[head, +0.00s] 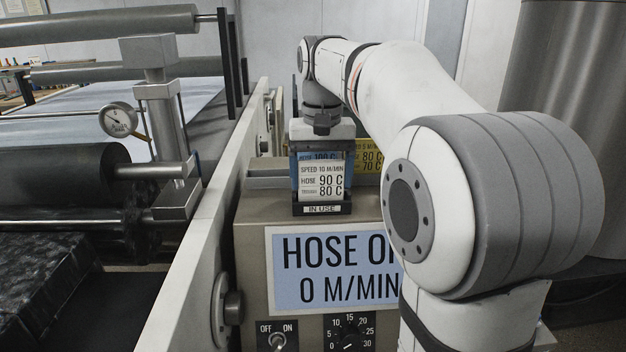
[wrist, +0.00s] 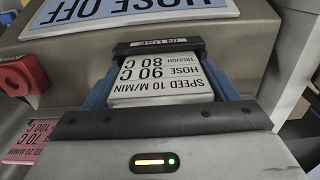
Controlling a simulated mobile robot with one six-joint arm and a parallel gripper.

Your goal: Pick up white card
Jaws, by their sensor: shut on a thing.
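The white card (head: 322,181) reads "SPEED 10 M/MIN, HOSE 90 C, TROUGH 80 C". It stands upright in the black holder (head: 321,209) labelled "IN USE" on top of the control box. My gripper (head: 321,172) reaches down from above and is shut on the card. In the wrist view the white card (wrist: 160,80) lies between my blue fingers, its lower edge at the "IN USE" holder (wrist: 158,45). A blue strip reading "HOSE 100 C" shows above the card in the head view; how it sits is partly hidden.
A yellow card (head: 369,158) stands behind to the right, partly hidden by my arm. A pink card (wrist: 28,140) shows at the wrist view's left. The control box (head: 250,235) carries a blue "HOSE OFF" sign (head: 325,270), a switch and a dial. Rollers (head: 65,185) stand left.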

